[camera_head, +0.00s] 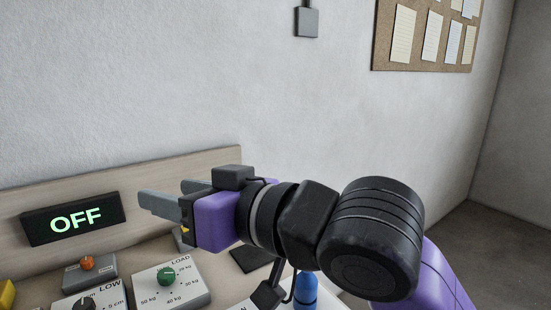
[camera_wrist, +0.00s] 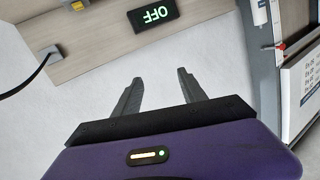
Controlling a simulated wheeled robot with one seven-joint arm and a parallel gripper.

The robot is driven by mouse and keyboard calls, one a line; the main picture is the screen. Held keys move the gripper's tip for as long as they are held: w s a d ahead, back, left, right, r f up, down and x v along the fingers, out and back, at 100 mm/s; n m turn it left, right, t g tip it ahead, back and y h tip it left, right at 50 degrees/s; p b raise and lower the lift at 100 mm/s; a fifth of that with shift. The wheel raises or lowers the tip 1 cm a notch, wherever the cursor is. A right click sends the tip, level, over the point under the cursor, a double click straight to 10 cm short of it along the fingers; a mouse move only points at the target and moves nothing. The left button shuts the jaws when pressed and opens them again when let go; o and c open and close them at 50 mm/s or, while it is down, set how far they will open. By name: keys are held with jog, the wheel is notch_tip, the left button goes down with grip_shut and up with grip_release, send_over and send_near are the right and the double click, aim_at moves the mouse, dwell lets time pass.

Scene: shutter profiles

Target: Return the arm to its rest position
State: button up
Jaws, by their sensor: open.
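My gripper (camera_head: 162,197) is purple and black with grey fingers. In the head view it reaches left above the bench, its fingers pointing toward the left. In the wrist view my gripper (camera_wrist: 160,90) has its two fingers spread apart, with only pale wall between them. It holds nothing. My black and purple arm fills the lower right of the head view.
A LOAD dial box (camera_head: 171,283) and a box with an orange knob (camera_head: 90,272) sit below. A blue object (camera_head: 306,287) is partly hidden by my arm.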

jog(key=w+d+r+m+t+p, duration=0.1)
jog(key=d+r+m+t+p, duration=0.15)
jog(key=d+m+t, duration=0.45)
jog(key=s+d+f+m+t+h, duration=0.25)
jog(key=d+f+t+h, duration=0.2)
jog(key=d, duration=0.35)
jog(key=s+d+f+m+t+h, duration=0.2)
jog(key=d+f+m+t+h, duration=0.1)
jog(key=d+f+h, duration=0.4)
jog(key=s+d+f+n+g+p, duration=0.1)
jog(key=s+f, duration=0.4)
jog(key=s, duration=0.5)
jog(key=s+d+f+g+h+p, duration=0.1)
jog(key=s+d+f+g, duration=0.3)
jog(key=s, duration=0.6)
jog(key=s+d+f+n+g+h+p, duration=0.1)
jog(key=s+d+f+g+p, duration=0.2)
jog(key=s+d+f, duration=0.2)
jog(key=s+f, duration=0.3)
jog(key=s, duration=0.2)
jog(key=shift+s+d+f+n, duration=0.2)
jog(key=shift+d+n, duration=0.15)
jog(key=shift+d, duration=0.05)
